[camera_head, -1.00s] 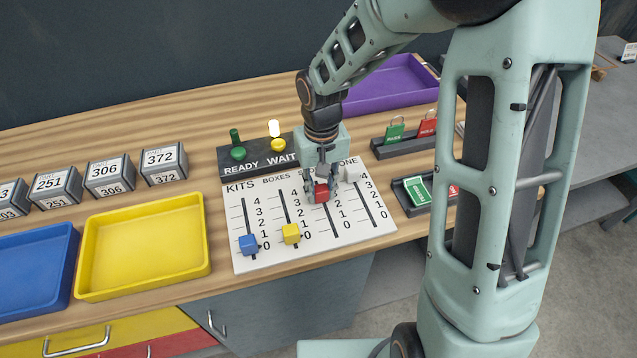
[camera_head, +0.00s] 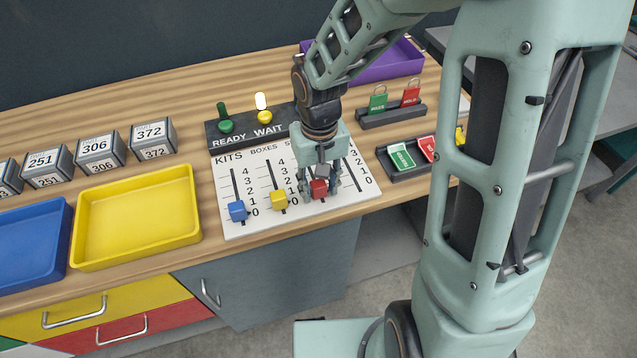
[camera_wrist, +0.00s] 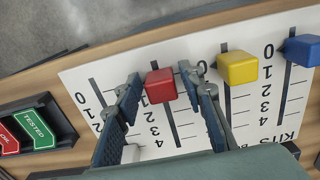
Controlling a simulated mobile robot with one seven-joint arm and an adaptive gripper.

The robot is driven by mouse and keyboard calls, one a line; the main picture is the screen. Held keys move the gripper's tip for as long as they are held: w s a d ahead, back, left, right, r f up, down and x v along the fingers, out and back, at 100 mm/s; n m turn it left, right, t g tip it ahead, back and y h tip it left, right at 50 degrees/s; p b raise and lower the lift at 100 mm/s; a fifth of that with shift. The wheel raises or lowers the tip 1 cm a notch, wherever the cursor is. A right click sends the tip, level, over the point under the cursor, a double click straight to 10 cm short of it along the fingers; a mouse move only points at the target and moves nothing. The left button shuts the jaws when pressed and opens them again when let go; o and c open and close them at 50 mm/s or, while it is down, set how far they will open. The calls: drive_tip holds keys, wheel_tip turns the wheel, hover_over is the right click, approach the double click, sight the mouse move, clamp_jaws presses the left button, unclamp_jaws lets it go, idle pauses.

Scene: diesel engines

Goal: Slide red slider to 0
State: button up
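The red slider (camera_head: 318,188) sits at the 0 end of its slot on the white slider panel (camera_head: 245,228), level with the yellow slider (camera_head: 279,200) and the blue slider (camera_head: 237,210). My gripper (camera_head: 319,190) points down over it with one finger on each side. In the wrist view the red slider (camera_wrist: 160,86) is between the fingertips of my gripper (camera_wrist: 160,78), with a narrow gap showing on each side. The gripper looks open and straddles the slider. The slider hides its own lowest numbers.
A READY/WAIT board (camera_head: 240,142) with green and yellow lamps stands behind the panel. A yellow tray (camera_head: 85,262) lies to the left. Racks with green and red tags (camera_head: 403,158) stand to the right. The bench's front edge is close to the panel.

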sight(319, 185)
drive_tip(key=shift+w+r, duration=0.1)
drive_tip(key=shift+w+r, duration=0.1)
drive_tip(key=shift+r, duration=0.25)
wheel_tip(319, 185, up, 11)
drive_tip(key=shift+r, duration=0.1)
idle(0.5)
